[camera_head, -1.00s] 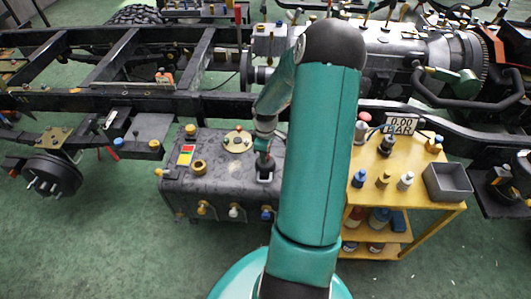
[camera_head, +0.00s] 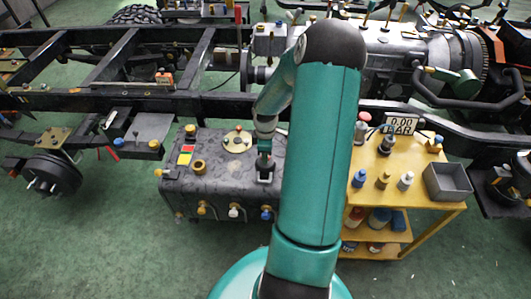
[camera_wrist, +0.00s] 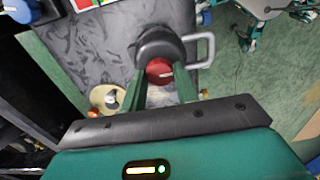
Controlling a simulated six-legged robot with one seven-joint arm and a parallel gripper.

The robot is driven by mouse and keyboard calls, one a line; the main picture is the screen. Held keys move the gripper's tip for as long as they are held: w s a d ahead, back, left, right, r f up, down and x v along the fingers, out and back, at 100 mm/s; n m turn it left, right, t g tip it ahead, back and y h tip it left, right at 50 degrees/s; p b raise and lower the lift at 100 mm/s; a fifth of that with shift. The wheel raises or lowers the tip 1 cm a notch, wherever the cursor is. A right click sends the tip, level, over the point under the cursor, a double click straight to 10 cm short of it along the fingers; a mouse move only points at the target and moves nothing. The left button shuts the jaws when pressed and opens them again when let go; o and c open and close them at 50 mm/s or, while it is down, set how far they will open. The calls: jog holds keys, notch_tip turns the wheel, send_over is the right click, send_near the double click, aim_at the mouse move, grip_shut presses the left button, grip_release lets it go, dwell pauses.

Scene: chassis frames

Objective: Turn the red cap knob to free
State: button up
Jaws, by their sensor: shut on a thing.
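The red cap knob (camera_wrist: 159,71) sits at a dark rounded housing (camera_wrist: 158,42) in the wrist view. A pale line on its face points roughly to the right. The green fingers of my gripper (camera_wrist: 161,79) stand on either side of the knob and are shut on it. In the body view my gripper (camera_head: 264,163) points down at the right part of the grey tank's top (camera_head: 220,170), and the knob is hidden there. I cannot make out a "free" mark.
A grey loop handle (camera_wrist: 207,48) is just right of the housing. A round beige plate (camera_wrist: 98,96) lies to the lower left. A yellow cart (camera_head: 440,207) with bottles stands right of my arm. The chassis rail (camera_head: 225,104) runs behind the tank.

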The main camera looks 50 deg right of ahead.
jog(key=o, duration=1)
notch_tip(320, 180, up, 14)
jog(key=shift+f, duration=0.1)
